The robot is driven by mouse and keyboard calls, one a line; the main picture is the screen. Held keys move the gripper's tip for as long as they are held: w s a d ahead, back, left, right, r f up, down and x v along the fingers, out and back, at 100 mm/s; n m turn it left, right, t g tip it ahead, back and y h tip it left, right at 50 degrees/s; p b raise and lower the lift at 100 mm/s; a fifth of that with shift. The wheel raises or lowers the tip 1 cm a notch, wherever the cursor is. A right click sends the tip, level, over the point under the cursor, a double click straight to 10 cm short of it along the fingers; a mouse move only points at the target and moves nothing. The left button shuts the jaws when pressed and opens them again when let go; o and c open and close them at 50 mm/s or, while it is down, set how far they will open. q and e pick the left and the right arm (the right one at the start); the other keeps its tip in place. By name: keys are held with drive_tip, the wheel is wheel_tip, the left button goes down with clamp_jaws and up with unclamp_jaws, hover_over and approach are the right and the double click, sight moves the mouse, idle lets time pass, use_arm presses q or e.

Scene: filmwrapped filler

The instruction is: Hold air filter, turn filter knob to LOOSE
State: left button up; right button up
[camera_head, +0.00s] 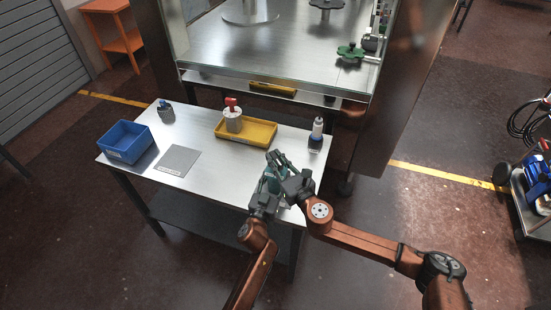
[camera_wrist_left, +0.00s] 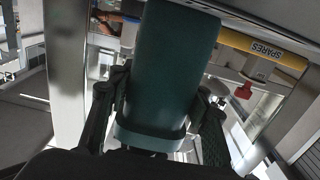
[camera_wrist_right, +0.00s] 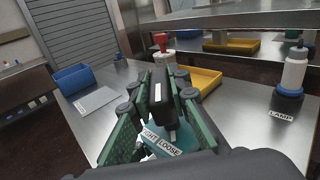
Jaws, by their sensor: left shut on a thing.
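The air filter is a dark teal body (camera_wrist_left: 170,65) seen between the fingers of my left gripper (camera_wrist_left: 158,110). In the head view it is a small teal shape (camera_head: 270,184), mostly covered by both grippers. My left gripper (camera_head: 265,201) is shut on it above the table's front right part. In the right wrist view, a dark upright knob (camera_wrist_right: 161,98) with a pale mark stands over the teal filter, beside labels, one reading LOOSE (camera_wrist_right: 169,147). My right gripper (camera_wrist_right: 160,100) is open with its fingers on either side of the knob; contact is hard to tell.
The metal table (camera_head: 200,192) carries a blue bin (camera_head: 126,141), a grey plate (camera_head: 178,161), a yellow tray (camera_head: 258,141) with a red-topped part (camera_head: 233,118), and a white-and-dark bottle (camera_head: 316,135) at the right. A glass-fronted cabinet (camera_head: 275,65) stands behind.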

use_arm(q)
drive_tip(key=shift+a+f, duration=0.1)
drive_tip(key=shift+f, duration=0.35)
use_arm(e)
drive_tip(key=o, duration=0.4)
drive_tip(key=v, duration=1.2)
use_arm(q)
drive_tip(key=o, duration=1.4)
drive_tip(key=shift+r, duration=0.3)
drive_tip(key=shift+o, duration=0.2)
